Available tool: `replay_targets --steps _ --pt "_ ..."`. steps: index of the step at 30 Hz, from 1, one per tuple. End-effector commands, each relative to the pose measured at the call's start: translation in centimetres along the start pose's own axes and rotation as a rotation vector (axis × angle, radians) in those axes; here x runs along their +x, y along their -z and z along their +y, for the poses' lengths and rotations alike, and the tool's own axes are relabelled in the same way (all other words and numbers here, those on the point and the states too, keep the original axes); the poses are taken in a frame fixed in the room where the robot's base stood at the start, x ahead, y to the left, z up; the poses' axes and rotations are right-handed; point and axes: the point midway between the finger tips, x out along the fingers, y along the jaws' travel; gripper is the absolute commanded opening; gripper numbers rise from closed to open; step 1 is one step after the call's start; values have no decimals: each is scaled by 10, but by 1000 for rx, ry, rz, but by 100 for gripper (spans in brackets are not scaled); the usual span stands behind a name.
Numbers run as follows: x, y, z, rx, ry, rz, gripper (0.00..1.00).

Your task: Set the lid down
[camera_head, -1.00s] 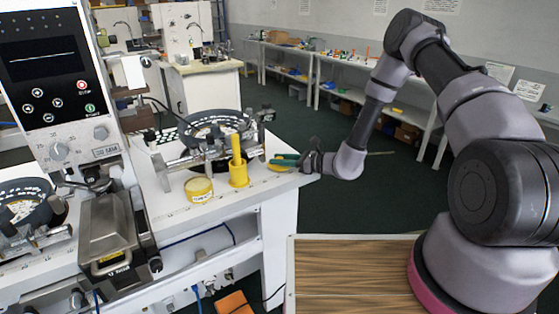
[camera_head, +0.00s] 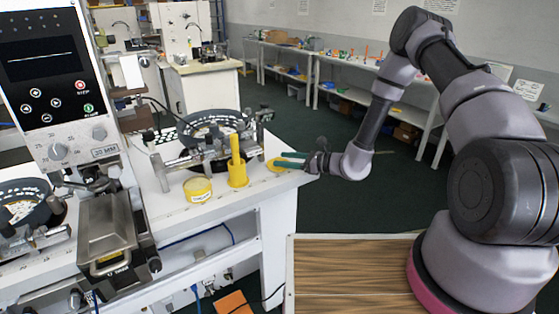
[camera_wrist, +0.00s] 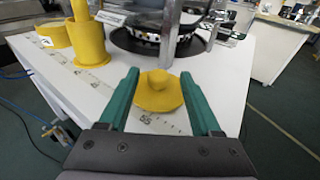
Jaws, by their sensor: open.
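The yellow lid (camera_wrist: 157,93), round with a raised knob, rests on the white bench near its edge. It also shows in the head view (camera_head: 275,165), partly behind the green fingers. My gripper (camera_wrist: 160,76) is open, with one green finger on each side of the lid and a visible gap to it on both sides. In the head view my gripper (camera_head: 287,160) is low at the bench's right corner.
A yellow holder with an upright stick (camera_head: 237,175) and a short yellow tub (camera_head: 198,189) stand left of the lid. A dark round metal fixture (camera_head: 210,130) stands just behind. The bench (camera_head: 215,207) ends close to my gripper; open floor lies right.

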Motion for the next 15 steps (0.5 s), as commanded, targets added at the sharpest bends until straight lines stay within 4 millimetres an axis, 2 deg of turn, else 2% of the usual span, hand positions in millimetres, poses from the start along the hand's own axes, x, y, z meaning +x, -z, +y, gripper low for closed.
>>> replay_targets --steps 3,9,15 --pt "-28 0 -1 1 2 2 65" --pt "-69 0 0 1 3 1 65" --pt "-92 0 0 0 1 0 65"
